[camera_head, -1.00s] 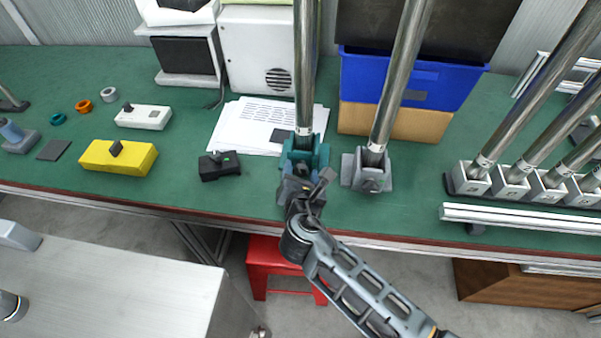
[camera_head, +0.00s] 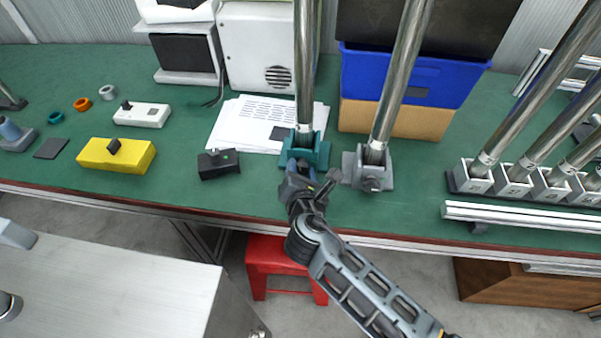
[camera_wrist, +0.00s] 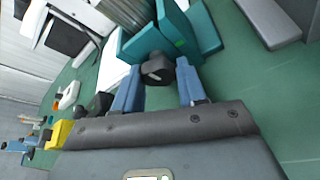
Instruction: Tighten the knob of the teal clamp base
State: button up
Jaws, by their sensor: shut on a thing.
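The teal clamp base (camera_head: 319,154) stands on the green bench, with an upright metal pole (camera_head: 305,75) in it. In the wrist view the teal base (camera_wrist: 203,28) is at the top. Its black knob (camera_wrist: 157,71) sticks out toward me. My gripper (camera_wrist: 161,75) has its two blue fingers on either side of the knob and is shut on it. In the head view my gripper (camera_head: 298,168) is at the front of the base and hides the knob.
A grey clamp base (camera_head: 368,180) with a leaning pole stands close on the right. A black block (camera_head: 219,165) and a yellow block (camera_head: 117,155) lie to the left. Papers (camera_head: 245,125) and a blue bin (camera_head: 430,75) are behind. A red stool (camera_head: 268,262) stands below the bench edge.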

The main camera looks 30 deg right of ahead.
jog(key=m+b, duration=0.1)
jog(key=b, duration=0.1)
jog(key=m+t+y+b, duration=0.1)
jog(key=shift+s+d+f+m+b, duration=0.1)
jog(key=shift+f+m+b, duration=0.2)
jog(key=shift+f+b, duration=0.1)
jog(key=m+t+b, duration=0.1)
jog(key=m+b, duration=0.1)
jog(key=b, duration=0.2)
jog(key=shift+f, duration=0.15)
jog(key=m+t+b, duration=0.1)
jog(key=m+b, duration=0.1)
jog(key=b, duration=0.2)
jog(key=shift+y+b, duration=0.3)
jog(key=shift+b, duration=0.1)
jog(key=shift+r+m+t+b, duration=0.25)
jog(key=shift+m+t+b, duration=0.25)
jog(key=shift+m+b, duration=0.6)
jog(key=shift+r+b, duration=0.1)
jog(key=shift+b, duration=0.2)
jog(key=o, duration=1.1)
jog(key=shift+c, duration=0.2)
jog(key=shift+b+v, duration=0.45)
jog(key=shift+v, duration=3.45)
